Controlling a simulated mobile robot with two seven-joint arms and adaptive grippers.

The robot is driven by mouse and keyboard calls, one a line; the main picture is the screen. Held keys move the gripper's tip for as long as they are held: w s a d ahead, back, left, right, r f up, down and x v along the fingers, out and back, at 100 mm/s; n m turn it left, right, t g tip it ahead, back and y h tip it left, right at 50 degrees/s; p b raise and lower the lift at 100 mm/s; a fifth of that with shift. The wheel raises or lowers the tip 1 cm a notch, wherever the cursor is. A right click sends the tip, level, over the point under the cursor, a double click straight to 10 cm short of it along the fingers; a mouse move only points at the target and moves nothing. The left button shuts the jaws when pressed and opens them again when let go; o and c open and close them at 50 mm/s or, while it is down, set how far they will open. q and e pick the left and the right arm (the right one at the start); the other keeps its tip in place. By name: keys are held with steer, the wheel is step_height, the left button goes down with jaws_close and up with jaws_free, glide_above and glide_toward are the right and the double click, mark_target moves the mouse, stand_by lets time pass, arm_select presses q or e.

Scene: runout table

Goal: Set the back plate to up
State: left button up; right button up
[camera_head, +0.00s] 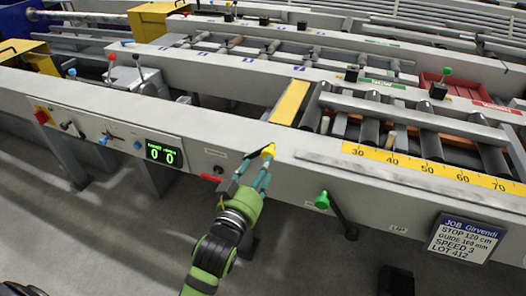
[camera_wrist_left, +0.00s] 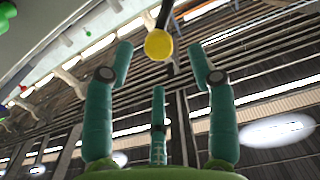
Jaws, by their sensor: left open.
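My left gripper (camera_head: 258,170) is open at the front face of the table. Its teal fingers point up around a yellow ball knob (camera_head: 268,151) on a dark lever. In the left wrist view, the yellow knob (camera_wrist_left: 158,44) on its black stem shows between the spread fingertips (camera_wrist_left: 165,65), with gaps on both sides. A label reading UP (camera_head: 398,228) is on the front face, to the right of a lever with a green knob (camera_head: 322,200). I cannot tell which part is the back plate. My right gripper is not in view.
A yellow plate (camera_head: 290,103) lies beside the rollers (camera_head: 372,135). A yellow ruler (camera_head: 430,167) runs along the front rail. A control panel (camera_head: 115,135) with a green display is at left. A job sign (camera_head: 465,238) hangs at right. Grey floor is open in front.

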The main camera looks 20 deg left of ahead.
arm_select(q)
steer(key=w, duration=0.6)
steer(key=shift+d, duration=0.15)
jaws_close()
